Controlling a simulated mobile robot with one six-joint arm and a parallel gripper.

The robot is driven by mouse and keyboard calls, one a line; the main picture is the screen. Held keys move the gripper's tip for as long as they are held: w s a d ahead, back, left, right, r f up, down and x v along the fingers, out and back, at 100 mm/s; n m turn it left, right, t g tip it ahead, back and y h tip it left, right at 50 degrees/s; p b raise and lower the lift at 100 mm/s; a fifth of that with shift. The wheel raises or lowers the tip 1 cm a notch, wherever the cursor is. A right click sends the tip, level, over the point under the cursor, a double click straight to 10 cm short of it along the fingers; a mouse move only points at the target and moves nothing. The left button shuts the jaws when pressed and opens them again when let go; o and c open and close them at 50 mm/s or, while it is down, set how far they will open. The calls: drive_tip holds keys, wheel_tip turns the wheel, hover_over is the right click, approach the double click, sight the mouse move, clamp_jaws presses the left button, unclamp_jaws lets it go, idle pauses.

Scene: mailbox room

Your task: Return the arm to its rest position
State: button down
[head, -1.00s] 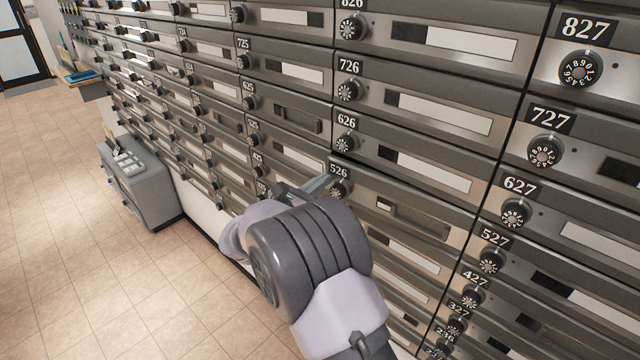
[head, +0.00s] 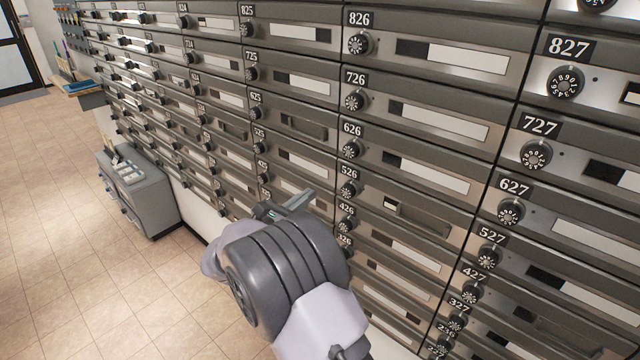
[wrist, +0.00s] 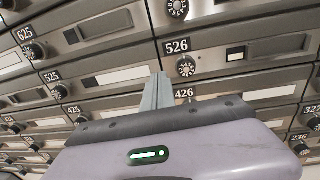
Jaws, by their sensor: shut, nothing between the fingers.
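My gripper (head: 300,200) shows in the head view at the end of my arm, low in front of the mailbox wall, left of the dial of box 426. Its fingers are together with nothing between them. In the wrist view the shut fingers (wrist: 156,92) point up toward the boxes, just left of the dial of box 526 (wrist: 186,67). My arm's grey and lilac links hide part of the lower boxes in the head view. Whether the fingertips touch the wall I cannot tell; they appear apart from it.
The wall of mailboxes (head: 440,150), with dials and label slots, fills the right and middle. A grey cabinet (head: 140,190) stands against it at the left. A small shelf (head: 82,88) is farther back. The tiled floor (head: 60,220) at the left is open.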

drive_tip(key=s+d+r+m+g, duration=0.3)
drive_tip(key=s+d+m+g, duration=0.3)
drive_tip(key=d, duration=0.4)
drive_tip(key=s+d+r+m+g, duration=0.2)
drive_tip(key=s+d+m+g, duration=0.2)
drive_tip(key=s+d+m, duration=0.5)
drive_tip(key=s+d+m+g+y, duration=0.35)
drive_tip(key=s+m+y, duration=0.45)
drive_tip(key=s, duration=0.7)
drive_tip(key=s+a+r+m+t+y, duration=0.1)
drive_tip(key=s+a+m+t+y, duration=0.3)
drive_tip(key=s+m, duration=0.4)
drive_tip(key=a+m, duration=0.1)
drive_tip(key=m, duration=0.1)
drive_tip(key=shift+m, duration=0.4)
drive_tip(key=shift+w+r, duration=0.1)
